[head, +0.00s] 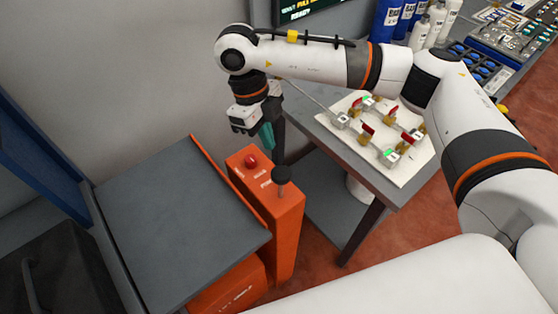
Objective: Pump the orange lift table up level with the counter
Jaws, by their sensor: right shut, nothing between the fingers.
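The orange lift table has a grey flat top (175,225) with an orange edge, in the lower left of the head view. Its orange control column (268,212) stands at the right of the top. A red button (251,161) and a black round knob (281,174) on a short stem sit on the column's top face. My right gripper (268,137) points down behind the column, just above and beyond the red button in the picture. It looks shut and empty. I cannot tell whether it touches the column. My left gripper is not in view.
A grey table (345,150) with a white board (365,160) of small valves stands right of the column. Blue and white bottles (388,20) and a blue-cupped tray (478,68) stand at the back right. A dark box (50,270) and blue frame (40,165) are at left.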

